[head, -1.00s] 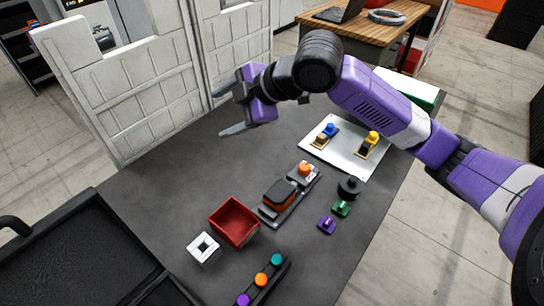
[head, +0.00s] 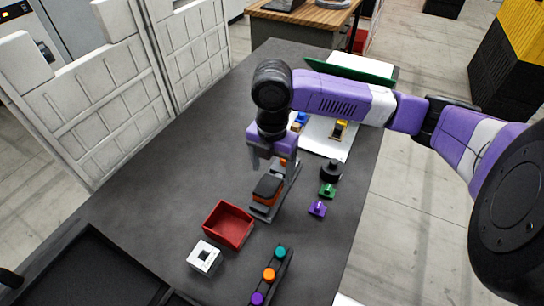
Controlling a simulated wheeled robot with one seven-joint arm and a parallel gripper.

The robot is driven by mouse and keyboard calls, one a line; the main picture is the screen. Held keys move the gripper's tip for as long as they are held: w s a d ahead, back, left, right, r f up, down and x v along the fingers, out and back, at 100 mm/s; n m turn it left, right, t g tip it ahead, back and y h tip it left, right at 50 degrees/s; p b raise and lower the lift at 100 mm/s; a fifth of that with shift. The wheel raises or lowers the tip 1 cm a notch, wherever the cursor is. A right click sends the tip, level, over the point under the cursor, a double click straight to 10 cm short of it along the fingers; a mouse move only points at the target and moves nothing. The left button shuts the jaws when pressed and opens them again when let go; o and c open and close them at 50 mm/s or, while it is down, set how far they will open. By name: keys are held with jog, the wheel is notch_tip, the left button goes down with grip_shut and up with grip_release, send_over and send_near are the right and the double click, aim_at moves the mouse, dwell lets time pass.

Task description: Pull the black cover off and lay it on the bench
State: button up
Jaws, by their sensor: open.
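A dark fixture (head: 264,209) lies on the grey bench (head: 180,170). On it sits an orange block with a black cover (head: 268,186) on top. An orange knob (head: 283,161) at the fixture's far end is partly hidden by my gripper. My gripper (head: 273,168) points down over the far part of the fixture, with its grey fingers apart and nothing seen between them. In the picture the fingers are just above the black cover. I cannot tell their exact height or whether they touch anything.
A red open box (head: 228,225) and a white block with a square hole (head: 204,257) stand left of the fixture. A black round part (head: 331,170), a green piece (head: 327,191) and a purple piece (head: 317,208) sit right. A strip with coloured knobs (head: 268,275) lies in front.

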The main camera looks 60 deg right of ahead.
aim_at(268, 187)
jog(key=shift+f, duration=1.5)
grip_shut()
